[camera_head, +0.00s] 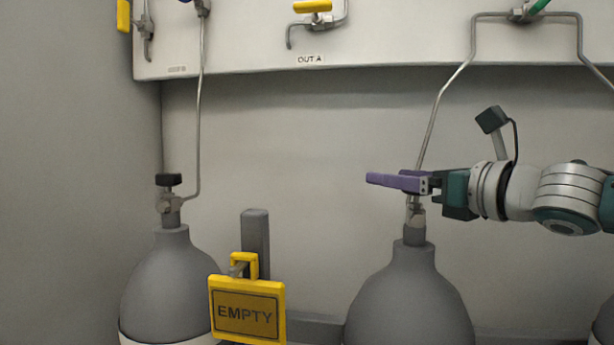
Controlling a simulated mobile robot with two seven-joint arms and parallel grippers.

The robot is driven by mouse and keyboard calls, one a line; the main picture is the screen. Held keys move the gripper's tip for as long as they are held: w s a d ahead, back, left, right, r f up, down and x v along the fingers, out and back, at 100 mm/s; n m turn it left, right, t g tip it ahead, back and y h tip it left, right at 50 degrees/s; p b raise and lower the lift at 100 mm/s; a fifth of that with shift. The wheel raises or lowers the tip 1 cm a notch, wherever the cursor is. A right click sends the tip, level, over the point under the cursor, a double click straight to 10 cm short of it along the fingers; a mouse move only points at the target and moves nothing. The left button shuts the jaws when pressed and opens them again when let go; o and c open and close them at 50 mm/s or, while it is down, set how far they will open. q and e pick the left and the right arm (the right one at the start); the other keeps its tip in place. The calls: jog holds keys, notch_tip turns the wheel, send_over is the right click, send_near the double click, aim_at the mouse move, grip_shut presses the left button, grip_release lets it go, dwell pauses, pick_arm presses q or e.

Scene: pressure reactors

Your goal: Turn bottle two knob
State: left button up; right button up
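The middle grey bottle (410,300) stands right of centre, with a metal valve (415,215) on its neck. A black-topped knob like the left bottle's is not visible here; the purple fingers of my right gripper (385,180) cover the place just above the valve. The gripper comes in from the right, with its fingers pointing left and roughly level. The fingers overlap from this side, so I cannot tell their gap or whether they touch a knob. My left gripper is not in view.
The left bottle (168,285) has a black knob (168,180). A yellow EMPTY sign (247,311) hangs between the bottles by a grey post (255,235). A thin pipe (440,100) rises behind my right gripper to the white panel (400,35). Another bottle shows at the right edge.

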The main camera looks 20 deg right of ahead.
grip_shut()
dwell(0.4)
jog(key=shift+m+h, duration=0.4)
jog(key=d+m+g+h+b, duration=0.1)
jog(key=m+g+h, duration=0.3)
jog(key=m+h, duration=0.1)
jog(key=s+d+m+g+h+b, duration=0.1)
jog(key=m+g+h, duration=0.3)
jog(key=m+h, duration=0.2)
jog(key=s+d+m+g+h+b, duration=0.1)
jog(key=m+g+h, duration=0.3)
jog(key=h, duration=0.5)
jog(key=shift+d+m, duration=0.3)
jog(key=shift+m, duration=0.4)
